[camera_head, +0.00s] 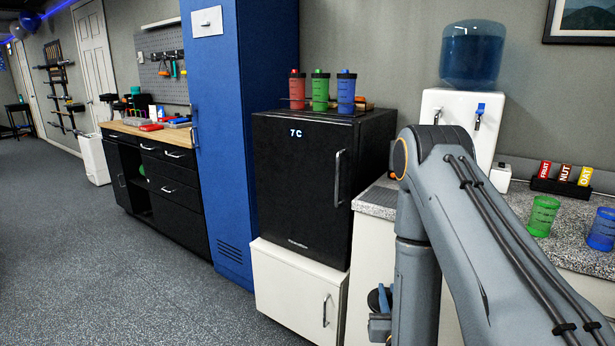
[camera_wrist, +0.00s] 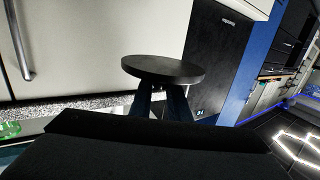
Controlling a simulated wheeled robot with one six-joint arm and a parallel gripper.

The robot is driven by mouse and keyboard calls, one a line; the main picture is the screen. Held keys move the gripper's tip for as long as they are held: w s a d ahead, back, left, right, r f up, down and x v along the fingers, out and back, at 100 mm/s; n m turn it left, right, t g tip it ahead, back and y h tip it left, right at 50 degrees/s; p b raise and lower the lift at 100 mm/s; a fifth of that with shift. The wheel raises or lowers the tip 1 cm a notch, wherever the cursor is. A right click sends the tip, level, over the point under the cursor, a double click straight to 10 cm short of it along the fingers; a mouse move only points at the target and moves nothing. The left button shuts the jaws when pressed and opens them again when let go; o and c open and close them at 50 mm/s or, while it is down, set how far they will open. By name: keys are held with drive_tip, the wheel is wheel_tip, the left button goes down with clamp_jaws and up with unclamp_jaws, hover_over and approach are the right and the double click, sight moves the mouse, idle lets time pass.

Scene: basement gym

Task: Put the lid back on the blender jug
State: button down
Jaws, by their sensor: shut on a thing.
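The lid, a dark round disc (camera_wrist: 162,69), is in the middle of the wrist view, at the ends of my gripper's fingers (camera_wrist: 160,100). My gripper is shut on it; the exact contact under the disc is hard to see. In the head view the dark disc (camera_head: 378,299) shows partly at the lower middle, beside my arm, which hides much of it. It is low, in front of the white cabinet and below the counter top. I see no blender jug in either view; my arm covers part of the counter.
The speckled counter (camera_head: 376,201) holds a water dispenser (camera_head: 463,112), a snack rack (camera_head: 561,188), a green cup (camera_head: 541,216) and a blue cup (camera_head: 602,229). The black fridge (camera_head: 300,185) carries red, green and blue shakers. Floor at left is clear. The wrist view appears upside down.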

drive_tip(key=shift+n+y, duration=0.5)
drive_tip(key=shift+y, duration=0.3)
drive_tip(key=a+f, duration=0.1)
drive_tip(key=s+a+f, duration=0.1)
drive_tip(key=f, duration=0.1)
drive_tip(key=shift+f, duration=0.25)
drive_tip(key=shift+s+a+r+p, duration=0.1)
drive_tip(key=shift+s+r+p, duration=0.1)
drive_tip(key=shift+r+p, duration=1.05)
drive_tip(key=shift+r, duration=0.05)
